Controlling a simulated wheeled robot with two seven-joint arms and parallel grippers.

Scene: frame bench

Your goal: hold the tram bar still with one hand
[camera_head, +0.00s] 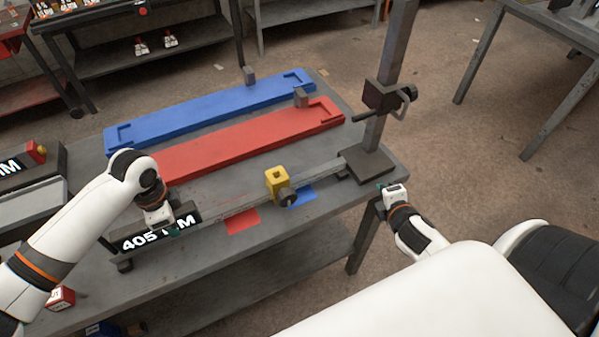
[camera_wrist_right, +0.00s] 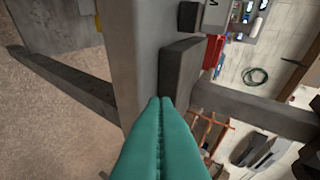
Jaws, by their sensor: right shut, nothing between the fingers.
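The tram bar (camera_head: 322,172) is a long grey bar along the front of the bench, with a dark "405 MM" readout block (camera_head: 150,241) at its left end. A yellow slider block (camera_head: 277,180) with a dark knob sits on it. Its right end reaches the base of an upright post (camera_head: 368,164). My left gripper (camera_head: 175,231) is at the bar's left part, by the readout; its fingers are mostly hidden, so its grip cannot be told. My right gripper (camera_head: 381,188) is shut and empty at the bench's right edge, apart from the bar. Its teal fingers (camera_wrist_right: 160,100) are together in the right wrist view.
A blue rail (camera_head: 210,107) and a red rail (camera_head: 240,138) lie behind the bar. Red (camera_head: 242,221) and blue (camera_head: 302,197) patches mark the bench top. The post (camera_head: 393,45) carries a clamp (camera_head: 385,96). Floor is open on the right.

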